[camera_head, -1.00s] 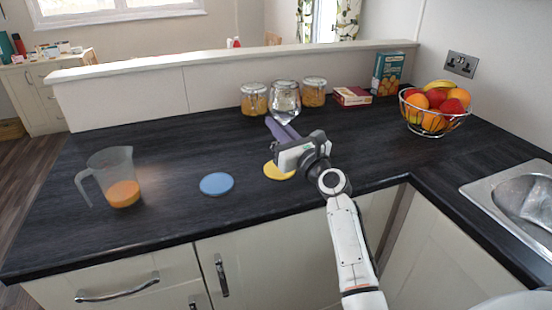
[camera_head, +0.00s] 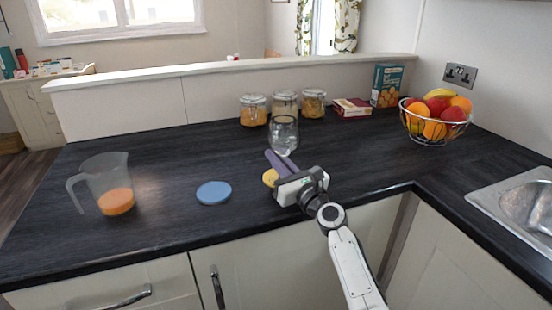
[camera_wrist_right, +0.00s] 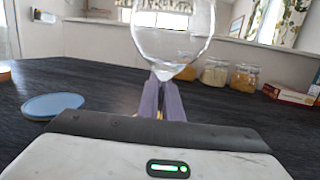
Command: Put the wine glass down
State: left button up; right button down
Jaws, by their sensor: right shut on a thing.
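The clear wine glass (camera_head: 284,136) is upright in my right gripper (camera_head: 275,160). In the wrist view its bowl (camera_wrist_right: 174,35) rises above the purple fingers (camera_wrist_right: 163,95), which are shut around the stem. The glass's foot is hidden, so I cannot tell whether it touches the counter. The yellow coaster (camera_head: 270,178) lies by the fingers, partly covered by my gripper. The blue coaster (camera_head: 213,193) lies to the left, and also shows in the wrist view (camera_wrist_right: 52,106). My left gripper is not in view.
A jug with orange liquid (camera_head: 115,202) stands at the left of the dark counter (camera_head: 160,160). Several jars (camera_head: 253,110), boxes (camera_head: 386,86) and a fruit bowl (camera_head: 436,122) stand behind and right. A sink (camera_head: 515,205) is at the right edge.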

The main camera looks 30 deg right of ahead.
jog(key=shift+f, duration=0.4)
jog(key=c, duration=2)
grip_release()
jog(key=shift+s+f, duration=0.1)
jog(key=shift+f, duration=0.05)
jog(key=shift+o, duration=0.3)
jog(key=shift+f, duration=0.1)
jog(key=shift+a, duration=0.1)
jog(key=shift+s+r+p, duration=0.1)
jog(key=shift+r+p, duration=0.4)
jog(key=shift+r, duration=0.15)
jog(key=s, duration=0.4)
jog(key=s+f, duration=0.1)
jog(key=s, duration=0.6)
jog(key=shift+s+a+f+b, duration=0.15)
jog(key=shift+s+a+b, duration=0.1)
jog(key=shift+s+b, duration=0.05)
